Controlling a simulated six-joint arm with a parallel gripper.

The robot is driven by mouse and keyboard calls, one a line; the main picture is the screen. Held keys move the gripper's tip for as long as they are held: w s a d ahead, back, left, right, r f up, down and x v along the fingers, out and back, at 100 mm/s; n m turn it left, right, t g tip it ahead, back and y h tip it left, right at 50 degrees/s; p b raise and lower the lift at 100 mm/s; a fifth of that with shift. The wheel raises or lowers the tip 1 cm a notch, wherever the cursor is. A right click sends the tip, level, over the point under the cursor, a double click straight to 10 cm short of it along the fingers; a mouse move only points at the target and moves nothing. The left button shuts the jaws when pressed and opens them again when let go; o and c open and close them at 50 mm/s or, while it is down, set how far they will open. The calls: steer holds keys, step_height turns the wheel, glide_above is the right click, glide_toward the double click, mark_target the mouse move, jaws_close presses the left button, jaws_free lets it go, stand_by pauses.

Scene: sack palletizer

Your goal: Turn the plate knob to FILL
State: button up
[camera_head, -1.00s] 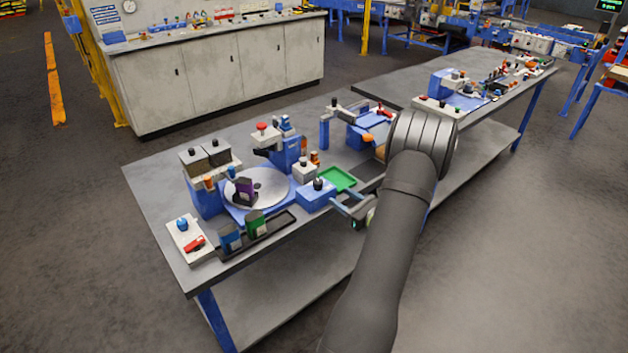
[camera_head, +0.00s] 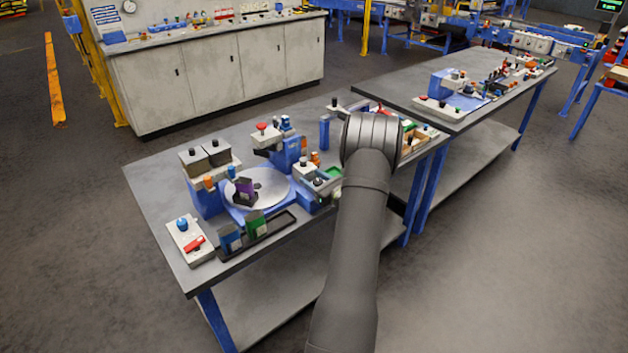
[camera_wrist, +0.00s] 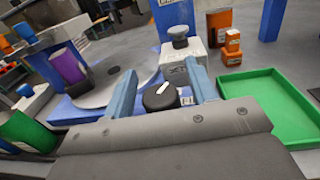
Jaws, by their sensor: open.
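A black round knob (camera_wrist: 160,97) with a white pointer mark sits between the two fingers of my gripper (camera_wrist: 160,88) in the wrist view. The fingers are open, one on each side of the knob; I cannot tell whether they touch it. In the head view the knob (camera_head: 318,181) is on a blue box beside the round silver plate (camera_head: 272,192), partly covered by my gripper. The silver plate (camera_wrist: 100,90) is left of the knob in the wrist view. I cannot read a FILL label.
A white block with a dark grey knob (camera_wrist: 179,36) stands just behind. A green tray (camera_wrist: 265,105) lies to the right, with orange pieces (camera_wrist: 232,42) beyond it. A purple part (camera_wrist: 67,62) stands on the plate. Green and blue containers (camera_head: 256,223) stand in a black tray at the front.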

steer(key=c, duration=1)
steer(key=shift+m+t+h, duration=0.5)
steer(key=shift+t, duration=0.1)
steer(key=shift+o, duration=0.2)
steer(key=shift+w+d+m+t+h, duration=0.15)
steer(key=shift+d+m+t+h, duration=0.05)
steer(key=shift+m+t+h, duration=0.95)
steer(key=o, duration=1)
steer(key=shift+c, duration=0.2)
steer(key=v, duration=1.7)
steer(key=shift+s+r, duration=0.2)
steer(key=shift+r, duration=0.15)
